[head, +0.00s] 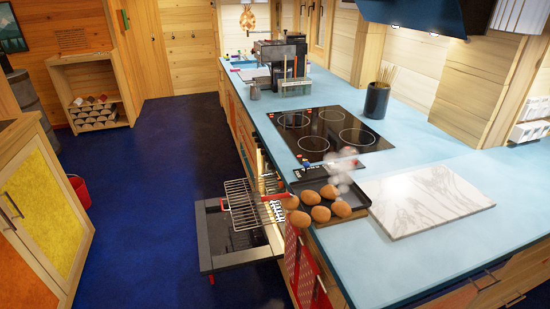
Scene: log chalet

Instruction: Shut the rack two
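The oven under the counter has its dark door (217,240) folded down and open. A wire rack (241,192) is pulled out of the oven, above the door. More wire bars show just below it, so I cannot tell clearly whether this is one rack or two. A red strip runs along the rack's right side towards the counter. The oven's inside is largely hidden by the counter and the rack. Neither of my grippers is in view.
A dark tray of brown rolls (328,208) sits at the counter's edge beside the oven, with pale steam above it. A marble board (428,201) and a black hob (331,136) are on the blue counter (440,165). The dark blue floor (150,200) left of the oven is clear.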

